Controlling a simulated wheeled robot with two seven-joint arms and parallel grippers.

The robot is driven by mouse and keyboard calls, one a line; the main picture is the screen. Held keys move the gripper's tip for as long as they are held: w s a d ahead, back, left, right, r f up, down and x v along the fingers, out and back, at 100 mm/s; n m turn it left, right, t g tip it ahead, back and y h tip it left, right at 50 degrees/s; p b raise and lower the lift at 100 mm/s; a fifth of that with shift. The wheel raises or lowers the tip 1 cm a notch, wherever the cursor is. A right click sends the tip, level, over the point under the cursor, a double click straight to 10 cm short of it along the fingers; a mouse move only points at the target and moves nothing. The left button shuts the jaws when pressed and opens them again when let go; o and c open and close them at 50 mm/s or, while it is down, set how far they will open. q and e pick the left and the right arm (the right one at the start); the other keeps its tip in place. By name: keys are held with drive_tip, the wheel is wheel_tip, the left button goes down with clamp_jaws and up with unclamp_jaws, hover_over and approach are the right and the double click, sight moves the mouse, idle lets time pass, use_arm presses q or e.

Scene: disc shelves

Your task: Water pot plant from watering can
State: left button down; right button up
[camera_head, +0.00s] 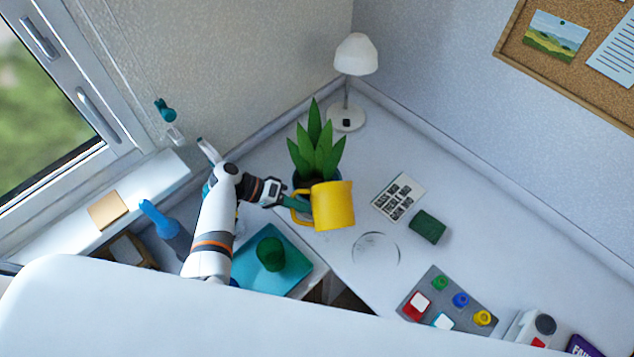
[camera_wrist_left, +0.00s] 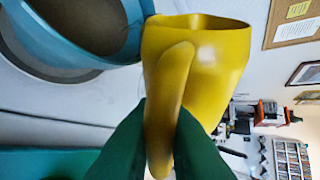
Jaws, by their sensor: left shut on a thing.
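The yellow watering can (camera_head: 333,205) is held by its handle in my left gripper (camera_head: 297,203), just in front of the pot plant. In the left wrist view the yellow can (camera_wrist_left: 205,70) fills the middle, with the green fingers of my left gripper (camera_wrist_left: 160,130) closed on its handle. The plant (camera_head: 316,150) has upright green leaves and stands in a dark blue pot, partly hidden behind the can. In the wrist view the blue pot (camera_wrist_left: 125,45) with dark soil is at the upper left, close beside the can. My right gripper is not seen.
A white lamp (camera_head: 355,55) stands behind the plant. A dark green block (camera_head: 428,227), a label card (camera_head: 398,197) and a clear round disc (camera_head: 376,251) lie to the right. A grey tray (camera_head: 449,300) holds coloured pieces. A green cup (camera_head: 270,254) stands on a teal mat (camera_head: 245,272).

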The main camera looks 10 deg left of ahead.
sight(293, 196)
use_arm(q)
drive_tip(key=shift+s+a+g, duration=0.1)
drive_tip(key=shift+a+g, duration=0.05)
drive_tip(key=shift+g, duration=0.15)
drive_tip(key=shift+w+a+r+g+h+p, duration=0.2)
drive_tip(key=shift+w+r+p, duration=0.15)
drive_tip(key=shift+r+p, duration=0.2)
drive_tip(key=shift+w+a+r+g+h+p, duration=0.15)
drive_tip(key=shift+w+r+p, duration=0.2)
drive_tip(key=shift+r, duration=0.25)
drive_tip(key=shift+s+r, duration=0.15)
drive_tip(key=shift+r, duration=0.05)
drive_tip(key=w+a+r+m+t+y+p, duration=0.1)
drive_tip(key=w+a+r+p, duration=0.1)
drive_tip(key=shift+w+a+r+t+y+p, duration=0.1)
drive_tip(key=shift+a+r+t+y+p, duration=0.1)
drive_tip(key=shift+t+y+p, duration=0.15)
drive_tip(key=shift+a+f+m+t+y+b, duration=0.25)
drive_tip(key=shift+f+t+y+b, duration=0.4)
drive_tip(key=shift+f, duration=0.7)
drive_tip(key=shift+a+f+m+t+y+b, duration=0.1)
drive_tip(key=shift+a+f+t+y+b, duration=0.2)
drive_tip(key=shift+f+t+y, duration=0.85)
